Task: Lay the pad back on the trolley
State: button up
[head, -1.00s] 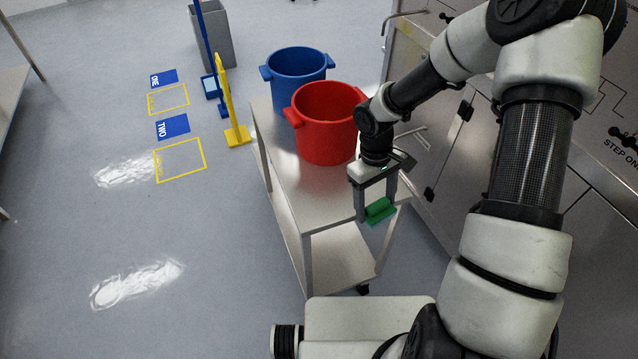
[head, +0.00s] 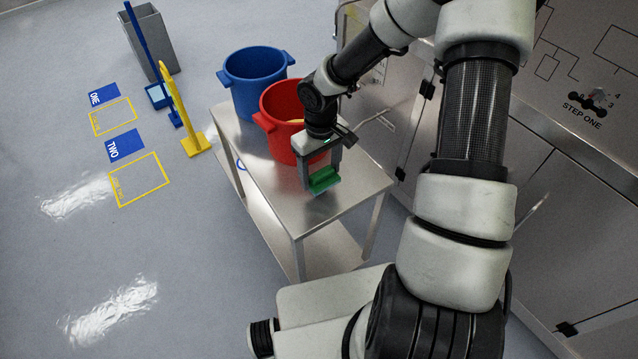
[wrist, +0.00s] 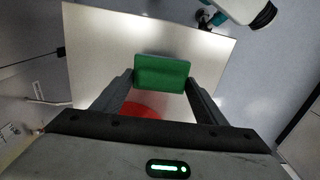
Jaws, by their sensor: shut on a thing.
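My gripper (head: 322,184) is shut on a green pad (head: 325,178). In the head view the pad is over the near end of the steel trolley (head: 290,212), in front of the red bucket. In the wrist view the pad (wrist: 162,76) sits between my two fingertips (wrist: 162,80), with the bare trolley top (wrist: 100,45) behind it. I cannot tell whether the pad touches the trolley top or hangs just above it.
A red bucket (head: 275,120) and a blue bucket (head: 250,92) stand on the trolley behind my gripper. The trolley's near end is bare. Steel cabinets (head: 405,125) stand to the right. A yellow stand (head: 190,130) and a grey bin (head: 150,42) are at the left.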

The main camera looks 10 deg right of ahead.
aim_at(320, 182)
jog(key=shift+f, duration=2.25)
jog(key=shift+f+b, duration=0.25)
jog(key=shift+b, duration=0.2)
jog(key=o, duration=1.4)
jog(key=shift+r, duration=0.1)
notch_tip(320, 182, up, 12)
jog(key=shift+r+p, duration=0.15)
jog(key=shift+p, duration=0.85)
